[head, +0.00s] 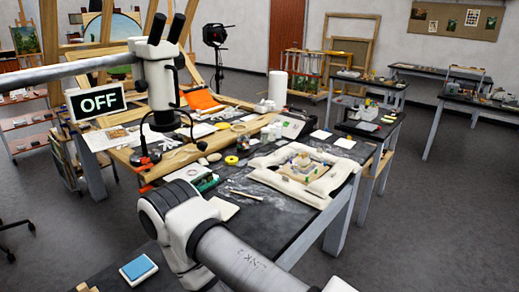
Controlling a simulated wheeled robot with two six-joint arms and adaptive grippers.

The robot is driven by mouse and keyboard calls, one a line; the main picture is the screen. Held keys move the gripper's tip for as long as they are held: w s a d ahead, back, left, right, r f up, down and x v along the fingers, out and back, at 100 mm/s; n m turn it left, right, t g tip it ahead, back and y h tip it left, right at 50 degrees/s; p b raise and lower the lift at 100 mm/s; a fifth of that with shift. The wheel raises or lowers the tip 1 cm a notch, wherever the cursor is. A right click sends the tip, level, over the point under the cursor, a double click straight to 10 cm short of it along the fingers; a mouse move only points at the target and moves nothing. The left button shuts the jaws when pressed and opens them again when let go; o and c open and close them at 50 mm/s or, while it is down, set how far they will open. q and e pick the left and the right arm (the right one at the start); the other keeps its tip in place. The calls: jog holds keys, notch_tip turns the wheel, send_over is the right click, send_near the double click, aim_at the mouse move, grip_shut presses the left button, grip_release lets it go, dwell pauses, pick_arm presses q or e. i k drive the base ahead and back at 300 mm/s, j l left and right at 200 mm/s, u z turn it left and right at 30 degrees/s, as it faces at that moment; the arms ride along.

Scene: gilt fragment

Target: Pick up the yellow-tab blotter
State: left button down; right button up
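I cannot make out a yellow tab on any blotter. Two small pale flat squares lie near the far right edge of the dark-topped table; one pale square (320,134) is left of the other pale square (344,143). They are too small to show any tab. A pale flat pad (223,207) lies near the front, partly hidden by my arm. A blue-topped pad (138,269) with a white border lies on a dark surface at the bottom left. My arm crosses the bottom middle. Neither gripper shows.
A white microscope (158,85) on a boom and an "OFF" sign (97,101) stand at the table's left. A padded cream tray (318,194) with a fragment inside fills the table's right. A yellow ring (231,160) lies mid-table. Open floor (430,210) lies to the right.

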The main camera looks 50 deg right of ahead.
aim_at(348, 144)
jog(key=z, duration=2.2)
